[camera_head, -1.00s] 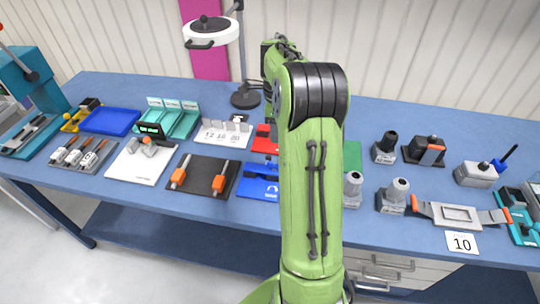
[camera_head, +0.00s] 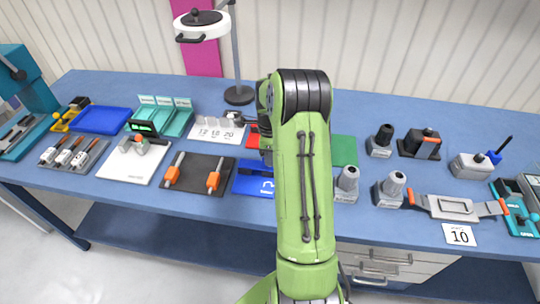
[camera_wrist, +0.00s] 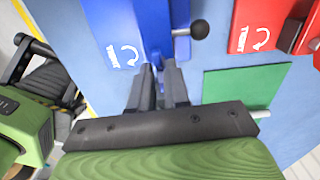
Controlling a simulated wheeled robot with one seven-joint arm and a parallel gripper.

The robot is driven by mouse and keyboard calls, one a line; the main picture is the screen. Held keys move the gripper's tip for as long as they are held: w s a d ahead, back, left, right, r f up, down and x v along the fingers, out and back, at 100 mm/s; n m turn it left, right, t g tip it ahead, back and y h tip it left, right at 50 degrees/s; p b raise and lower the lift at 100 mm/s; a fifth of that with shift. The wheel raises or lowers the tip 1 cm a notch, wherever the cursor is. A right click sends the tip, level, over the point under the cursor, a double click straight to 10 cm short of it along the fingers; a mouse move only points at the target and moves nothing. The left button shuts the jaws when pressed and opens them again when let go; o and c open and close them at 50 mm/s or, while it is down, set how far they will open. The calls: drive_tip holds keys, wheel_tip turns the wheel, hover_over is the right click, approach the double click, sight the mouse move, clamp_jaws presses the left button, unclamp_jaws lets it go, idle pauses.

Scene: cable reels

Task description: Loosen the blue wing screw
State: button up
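A blue fixture (camera_wrist: 118,30) with a white curved arrow is at the top of the wrist view. In the head view the blue fixture (camera_head: 247,184) lies on the bench, partly hidden behind my arm. My gripper (camera_wrist: 159,68) has its fingertips at the fixture's near edge, around a narrow blue part. I cannot make out the wing screw's shape there, nor whether the fingers press on it. A lever with a black ball knob (camera_wrist: 200,29) sticks out to the right of the fixture. In the head view my gripper is hidden behind the arm.
A red fixture (camera_wrist: 240,25) with a similar arrow is right of the blue one. A green plate (camera_wrist: 238,86) lies below it. A black board (camera_head: 198,187) with orange-handled tools lies left of the blue fixture. Grey knobbed blocks (camera_head: 346,178) stand to the right.

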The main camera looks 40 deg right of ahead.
clamp_jaws()
